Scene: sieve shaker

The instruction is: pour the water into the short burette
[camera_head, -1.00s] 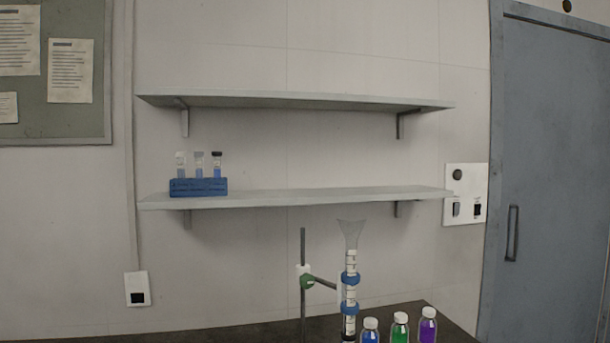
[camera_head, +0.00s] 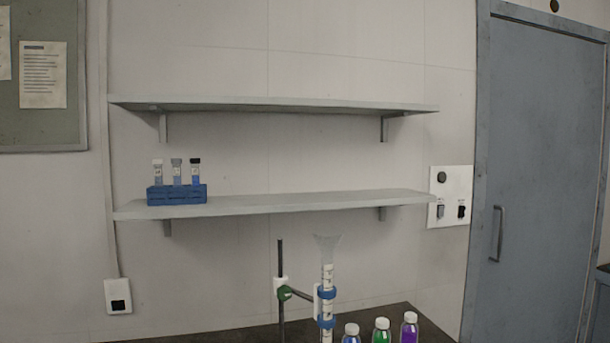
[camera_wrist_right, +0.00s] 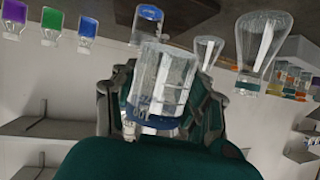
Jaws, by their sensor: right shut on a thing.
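The burette (camera_head: 327,285) stands upright in the head view, a slim clear tube with blue bands and a funnel-like top (camera_head: 327,248). A stand rod (camera_head: 281,295) with a green-knobbed clamp holds it. Neither gripper shows in the head view; my left gripper is not in view.
Blue (camera_head: 351,334), green (camera_head: 382,332) and purple (camera_head: 409,330) bottles stand right of the burette on a dark table (camera_head: 432,332). Two clear flasks (camera_wrist_right: 262,50) show in the wrist view. A blue tube rack (camera_head: 177,194) sits on the lower wall shelf (camera_head: 290,202).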

